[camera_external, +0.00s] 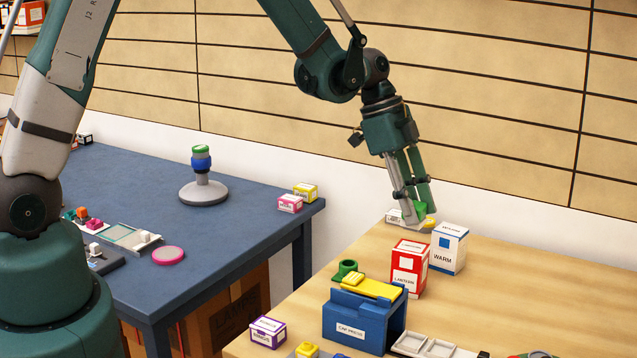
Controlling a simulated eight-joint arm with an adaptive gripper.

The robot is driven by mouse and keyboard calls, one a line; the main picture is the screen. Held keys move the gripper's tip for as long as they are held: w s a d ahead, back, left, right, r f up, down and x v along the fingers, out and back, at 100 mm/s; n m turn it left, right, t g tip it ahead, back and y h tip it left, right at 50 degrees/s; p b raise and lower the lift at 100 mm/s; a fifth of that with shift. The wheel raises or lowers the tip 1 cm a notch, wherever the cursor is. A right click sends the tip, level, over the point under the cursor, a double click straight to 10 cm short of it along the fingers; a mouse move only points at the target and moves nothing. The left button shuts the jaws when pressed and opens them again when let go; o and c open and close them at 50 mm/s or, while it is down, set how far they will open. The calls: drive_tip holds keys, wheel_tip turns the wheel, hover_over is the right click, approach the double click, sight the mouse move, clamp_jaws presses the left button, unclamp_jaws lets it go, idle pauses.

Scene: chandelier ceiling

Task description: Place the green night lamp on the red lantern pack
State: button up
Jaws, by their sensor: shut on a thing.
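My gripper (419,212) points down over the back of the wooden table and is shut on a small green object, which looks like the green night lamp (421,208). The fingers hide part of it. The red lantern pack (409,269) is a red and white box labelled "LANTERN", standing upright on the wooden table. It is in front of and slightly left of my gripper, apart from it. Its top shows no object on it.
A blue and white "WARM" box (448,248) stands right of the red pack. A small white item (395,215) lies by the fingertips. The table's right side is clear.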

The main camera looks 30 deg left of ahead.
drive_tip(key=shift+f, duration=0.1)
drive_tip(key=shift+f, duration=2)
drive_tip(key=shift+f, duration=0.15)
drive_tip(key=o, duration=0.9)
drive_tip(key=shift+r, duration=0.2)
drive_tip(key=shift+v, duration=5.95)
drive_tip(key=shift+a+r, duration=0.1)
drive_tip(key=shift+a, duration=0.05)
